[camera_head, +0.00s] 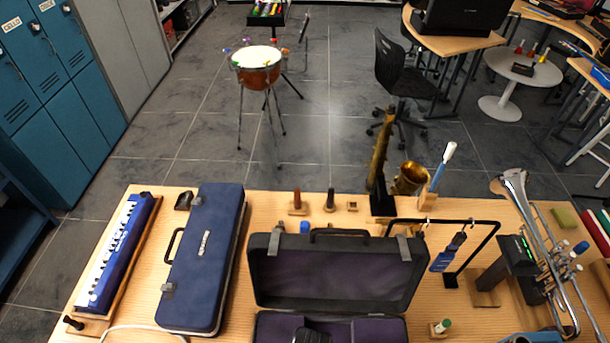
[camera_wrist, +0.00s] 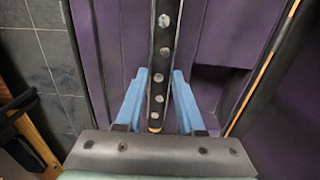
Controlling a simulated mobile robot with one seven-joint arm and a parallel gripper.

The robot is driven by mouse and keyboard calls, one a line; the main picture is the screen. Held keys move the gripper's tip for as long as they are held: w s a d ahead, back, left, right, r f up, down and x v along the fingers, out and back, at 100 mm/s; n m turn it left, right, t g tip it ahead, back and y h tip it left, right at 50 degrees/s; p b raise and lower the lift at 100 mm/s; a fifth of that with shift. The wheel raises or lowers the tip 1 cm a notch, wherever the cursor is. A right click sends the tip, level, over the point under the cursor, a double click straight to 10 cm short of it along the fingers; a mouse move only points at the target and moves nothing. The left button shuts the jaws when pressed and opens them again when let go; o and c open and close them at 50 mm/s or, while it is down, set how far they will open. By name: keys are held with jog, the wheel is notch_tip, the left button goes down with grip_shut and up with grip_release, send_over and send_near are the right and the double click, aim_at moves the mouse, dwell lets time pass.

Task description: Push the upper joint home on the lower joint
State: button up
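A long black joint (camera_wrist: 162,50) with a row of several silver keys shows in the wrist view and runs out of the top of the picture. Its lower end has a small tan spot. My gripper (camera_wrist: 159,75) has two light blue fingers, one on each side of this joint, close to its sides. I cannot tell whether they touch it. Which joint this is, and the meeting point with another joint, are not clear. The open case (camera_head: 405,270) with purple lining stands at the front middle of the table in the head view. Its lower tray is mostly cut off.
A closed blue case (camera_head: 205,255) and a blue keyboard (camera_head: 118,255) lie to the left. A black rack (camera_head: 470,262), a brass instrument (camera_head: 540,255) and a saxophone (camera_head: 410,178) stand to the right. Small pegs (camera_head: 297,202) stand behind the open case.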

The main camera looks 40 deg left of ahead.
grip_shut()
jog(key=shift+r+p, duration=0.75)
jog(key=shift+p, duration=0.1)
dwell(0.6)
jog(key=shift+r+p, duration=2.15)
jog(key=shift+p, duration=0.1)
jog(key=shift+w, duration=0.1)
